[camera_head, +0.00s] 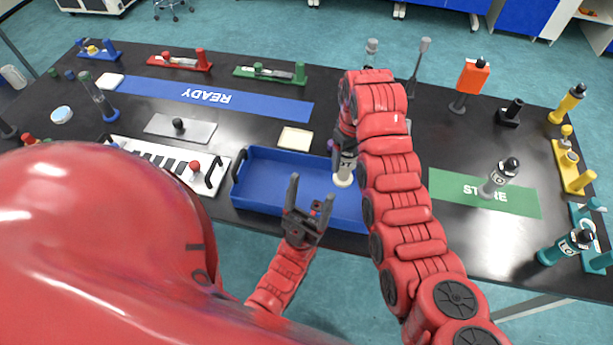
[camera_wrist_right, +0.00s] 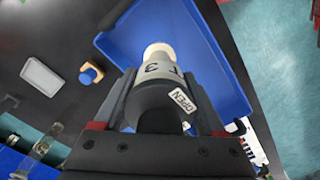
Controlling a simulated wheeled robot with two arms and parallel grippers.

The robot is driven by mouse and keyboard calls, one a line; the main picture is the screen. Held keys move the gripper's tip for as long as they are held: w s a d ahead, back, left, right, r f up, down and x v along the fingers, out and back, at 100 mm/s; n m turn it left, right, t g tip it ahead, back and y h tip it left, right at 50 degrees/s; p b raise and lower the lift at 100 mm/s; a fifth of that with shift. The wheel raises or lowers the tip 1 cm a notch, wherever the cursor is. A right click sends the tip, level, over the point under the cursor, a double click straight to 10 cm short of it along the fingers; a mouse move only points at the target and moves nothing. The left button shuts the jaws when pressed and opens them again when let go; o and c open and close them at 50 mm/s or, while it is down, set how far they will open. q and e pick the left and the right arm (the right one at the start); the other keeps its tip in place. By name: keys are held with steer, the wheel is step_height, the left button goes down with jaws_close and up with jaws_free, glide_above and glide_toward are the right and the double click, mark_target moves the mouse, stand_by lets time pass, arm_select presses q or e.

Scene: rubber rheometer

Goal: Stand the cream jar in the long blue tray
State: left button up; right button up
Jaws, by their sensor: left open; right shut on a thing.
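The cream jar (camera_head: 344,172) has a grey-white body, dark lettering and a cream end that points down. My right gripper (camera_head: 345,145) is shut on it, and the jar is over the right part of the long blue tray (camera_head: 262,207). In the right wrist view the jar (camera_wrist_right: 159,68) lies between the fingers (camera_wrist_right: 160,100), with an "OPEN" label, over the tray (camera_wrist_right: 215,70). I cannot tell whether its end touches the tray floor. My left gripper (camera_head: 311,207) is open and empty at the tray's front edge, fingers pointing up.
A white rack (camera_head: 150,155) stands left of the tray, and a cream square pad (camera_head: 295,138) lies behind it. The green "STORE" mat (camera_head: 520,203) with a grey jar (camera_head: 500,178) is to the right. A blue "READY" mat (camera_head: 215,100) lies at the back.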

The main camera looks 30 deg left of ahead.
mark_target(344, 181)
steer(key=shift+d+f, duration=0.15)
step_height(344, 181, down, 3)
steer(key=b, duration=0.3)
steer(key=shift+s, duration=0.15)
steer(key=shift+f+p, duration=0.3)
steer(key=shift+p, duration=0.7)
step_height(344, 181, down, 2)
steer(key=shift+f+p, duration=0.2)
steer(key=shift+p, duration=0.15)
steer(key=shift+d+f, duration=0.1)
steer(key=shift+f, duration=0.2)
step_height(344, 181, down, 3)
steer(key=shift+r+p, duration=0.2)
steer(key=shift+p, duration=0.45)
steer(key=shift+f, duration=0.2)
steer(key=shift+f, duration=0.1)
